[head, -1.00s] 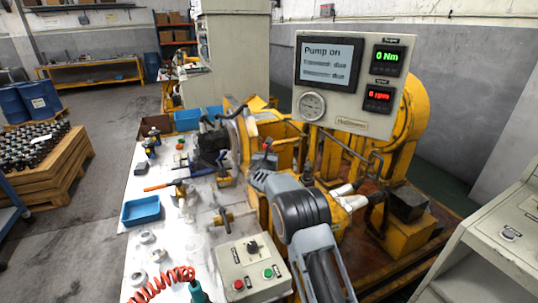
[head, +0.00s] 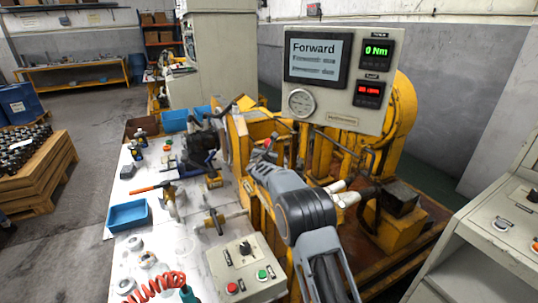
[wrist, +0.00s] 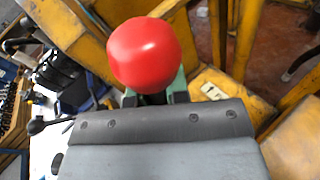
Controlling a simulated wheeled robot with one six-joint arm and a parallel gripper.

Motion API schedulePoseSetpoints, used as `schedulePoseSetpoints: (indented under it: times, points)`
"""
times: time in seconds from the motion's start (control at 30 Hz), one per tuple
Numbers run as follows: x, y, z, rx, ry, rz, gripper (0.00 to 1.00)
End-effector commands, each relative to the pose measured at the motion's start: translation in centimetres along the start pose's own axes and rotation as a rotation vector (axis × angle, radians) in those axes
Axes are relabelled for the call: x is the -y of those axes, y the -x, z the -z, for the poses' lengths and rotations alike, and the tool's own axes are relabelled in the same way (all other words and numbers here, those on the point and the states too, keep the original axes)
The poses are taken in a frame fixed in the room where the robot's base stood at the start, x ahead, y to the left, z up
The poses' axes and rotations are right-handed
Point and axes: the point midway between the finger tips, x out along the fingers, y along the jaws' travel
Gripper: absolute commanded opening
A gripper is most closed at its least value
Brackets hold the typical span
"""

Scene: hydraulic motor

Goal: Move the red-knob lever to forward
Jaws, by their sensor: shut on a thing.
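The red-knob lever (wrist: 144,54) fills the upper middle of the wrist view as a round red ball. My gripper (wrist: 154,98) is shut on the lever just below the ball; the dark fingertips sit on either side, and the stem is mostly hidden behind my gripper. In the head view the red knob (head: 268,142) is small and sits just beyond my gripper (head: 262,157), in front of the yellow test stand. The display (head: 316,61) above the stand reads "Forward".
A control box (head: 244,266) with a black knob and red and green buttons stands at the front. A white bench with a blue tray (head: 128,215) and tools lies to the left. The yellow motor stand (head: 402,110) and its pipes crowd the right side of my arm.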

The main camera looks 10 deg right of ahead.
Motion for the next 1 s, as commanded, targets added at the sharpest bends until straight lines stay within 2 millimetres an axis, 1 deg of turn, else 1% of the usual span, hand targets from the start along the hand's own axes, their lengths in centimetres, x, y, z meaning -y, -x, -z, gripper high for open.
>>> schedulePoseSetpoints:
  times: [0.03, 0.1, 0.23, 0.6, 0.63, 0.9, 1.0]
  points:
    - [0.6, -0.3, 0.2, -0.02, -0.033, 0.003, 0.0]
    - [1.1, -0.7, 0.2, -0.048, -0.074, 0.003, 0.0]
    - [1.9, -1.2, 0.4, -0.091, -0.136, 0.002, 0.0]
    - [2.4, -1.5, 0.5, -0.11, -0.169, 0.003, 0.0]
    - [2.4, -1.5, 0.5, -0.11, -0.169, 0.004, 0.16]
    - [2.2, -1.4, 0.5, -0.109, -0.166, 0.002, 0.41]
    - [2.2, -1.4, 0.4, -0.109, -0.165, 0.001, 0.41]
